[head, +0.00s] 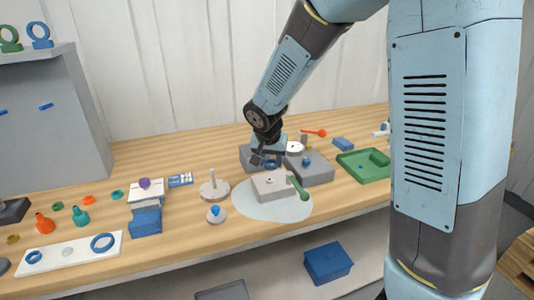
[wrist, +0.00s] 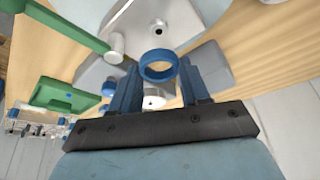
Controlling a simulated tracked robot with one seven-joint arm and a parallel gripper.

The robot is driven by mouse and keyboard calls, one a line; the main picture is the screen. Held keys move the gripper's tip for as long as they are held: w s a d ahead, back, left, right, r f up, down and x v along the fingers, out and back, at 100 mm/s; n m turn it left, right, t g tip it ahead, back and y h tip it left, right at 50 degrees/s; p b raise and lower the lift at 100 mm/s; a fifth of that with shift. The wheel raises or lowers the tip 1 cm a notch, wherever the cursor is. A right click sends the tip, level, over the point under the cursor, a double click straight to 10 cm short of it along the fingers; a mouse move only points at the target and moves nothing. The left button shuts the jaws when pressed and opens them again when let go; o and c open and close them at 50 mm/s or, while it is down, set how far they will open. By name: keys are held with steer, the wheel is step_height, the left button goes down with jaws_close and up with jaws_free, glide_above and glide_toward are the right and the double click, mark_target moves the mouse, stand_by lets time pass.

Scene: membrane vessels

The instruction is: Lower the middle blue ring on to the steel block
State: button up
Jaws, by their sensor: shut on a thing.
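My gripper (head: 264,160) is shut on a blue ring (head: 271,165), which shows between the two blue fingers in the wrist view (wrist: 157,66). The gripper and ring are above and just behind the steel block (head: 268,190), a light grey block on a pale round mat (head: 240,203). In the wrist view the block's face (wrist: 185,22), with a small round hole, lies beyond the ring. The ring appears apart from the block; the exact gap is hard to tell. A smaller blue ring (head: 33,257) and a larger one (head: 102,237) lie on a white board (head: 62,264) at left.
A green-handled tool (head: 299,188) sits at the block's right side. Grey blocks (head: 314,170) stand close behind it. A metal disc with a post (head: 214,190) stands left, and a green tray (head: 363,163) right. Bare wood shows along the front edge.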

mark_target(269, 180)
steer(key=shift+a+f, duration=0.25)
steer(key=shift+f, duration=2.5)
steer(key=o, duration=1.1)
steer(key=v, duration=1.3)
steer(key=shift+s+r, duration=0.15)
steer(key=shift+r, duration=0.15)
